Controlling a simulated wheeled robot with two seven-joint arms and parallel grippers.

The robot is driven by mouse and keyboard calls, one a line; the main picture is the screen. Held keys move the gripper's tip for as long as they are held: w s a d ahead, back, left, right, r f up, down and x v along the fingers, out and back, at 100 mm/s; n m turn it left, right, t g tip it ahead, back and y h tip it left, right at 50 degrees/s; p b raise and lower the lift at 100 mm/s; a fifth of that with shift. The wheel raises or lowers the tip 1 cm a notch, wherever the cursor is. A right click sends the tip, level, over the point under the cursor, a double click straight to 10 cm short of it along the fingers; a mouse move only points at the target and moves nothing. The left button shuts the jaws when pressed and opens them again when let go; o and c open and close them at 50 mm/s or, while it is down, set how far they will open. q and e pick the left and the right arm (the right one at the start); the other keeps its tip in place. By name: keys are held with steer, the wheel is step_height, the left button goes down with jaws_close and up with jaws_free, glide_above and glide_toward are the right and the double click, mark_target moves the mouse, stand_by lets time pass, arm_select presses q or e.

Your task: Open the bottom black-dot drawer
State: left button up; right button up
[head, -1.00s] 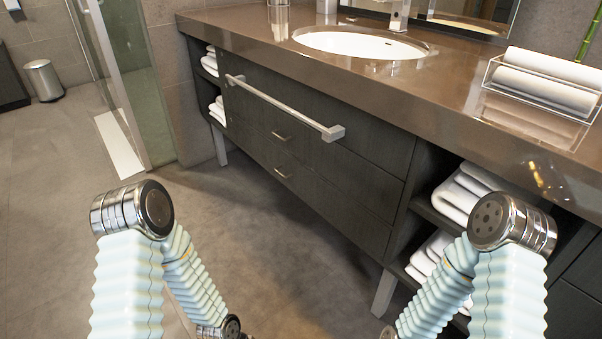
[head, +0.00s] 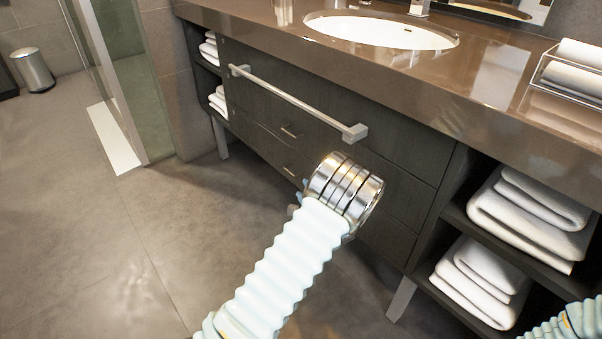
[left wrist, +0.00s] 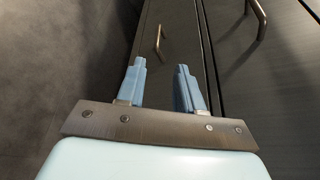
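The bottom drawer (head: 262,165) is the lowest dark wood front under the sink, and it looks shut. Its small metal handle (head: 289,171) shows just left of my left arm; no black dot can be made out. In the left wrist view the bottom drawer's handle (left wrist: 158,40) stands beyond my left gripper (left wrist: 160,67), roughly in line with the gap between the fingers. The blue fingers are apart and empty, and no contact with the handle shows. In the head view my left arm mostly hides this gripper. My right gripper is out of view.
The middle drawer's handle (head: 290,132) and a long towel bar (head: 295,102) sit above. Shelves with folded white towels (head: 484,280) flank the drawers. A cabinet leg (head: 401,299) stands at the right. The floor (head: 100,250) is clear at the left.

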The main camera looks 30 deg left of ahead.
mark_target(291, 174)
arm_select(q)
steer(key=x, duration=1.2)
steer(key=shift+w+a+f, duration=0.1)
steer(key=shift+a+f, duration=0.1)
steer(key=shift+a, duration=0.2)
jaws_close()
